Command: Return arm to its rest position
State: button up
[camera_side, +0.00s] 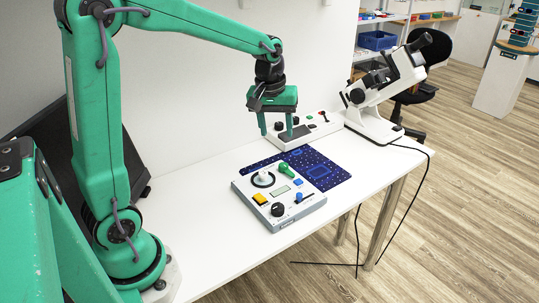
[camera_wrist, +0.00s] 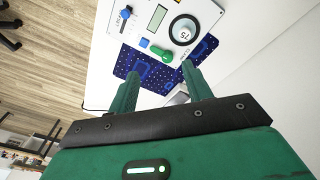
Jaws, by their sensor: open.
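My gripper (camera_side: 277,131) hangs from my green arm above the back of the white table (camera_side: 208,142), its two green fingers pointing down and apart with nothing between them. It also shows in the wrist view (camera_wrist: 160,90), open and empty. Below and in front of it lies a grey control panel (camera_side: 244,189) with a yellow button, a black knob, a blue slider, a green knob and a round dial. The panel also shows at the top of the wrist view (camera_wrist: 146,22). A dark blue patterned mat (camera_side: 335,178) lies beside and behind the panel.
A second white panel (camera_side: 325,128) with dark knobs and a red part stands behind my gripper. A white microscope (camera_side: 375,121) stands at the table's right end, with a black cable (camera_side: 409,213) hanging down. A black chair (camera_side: 432,62) and shelves are beyond.

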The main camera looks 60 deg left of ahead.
jog(key=s+d+r+m+t, duration=0.2)
jog(key=s+d+m, duration=0.1)
jog(key=s, duration=0.6)
jog(key=s+d+r+m+t, duration=0.1)
jog(key=s+d+r+m, duration=0.1)
jog(key=s+m, duration=0.3)
jog(key=s+d, duration=0.1)
jog(key=s, duration=0.3)
jog(key=shift+s+d+m+t, duration=0.3)
jog(key=shift+s+d+t, duration=0.05)
jog(key=shift+d+t, duration=0.05)
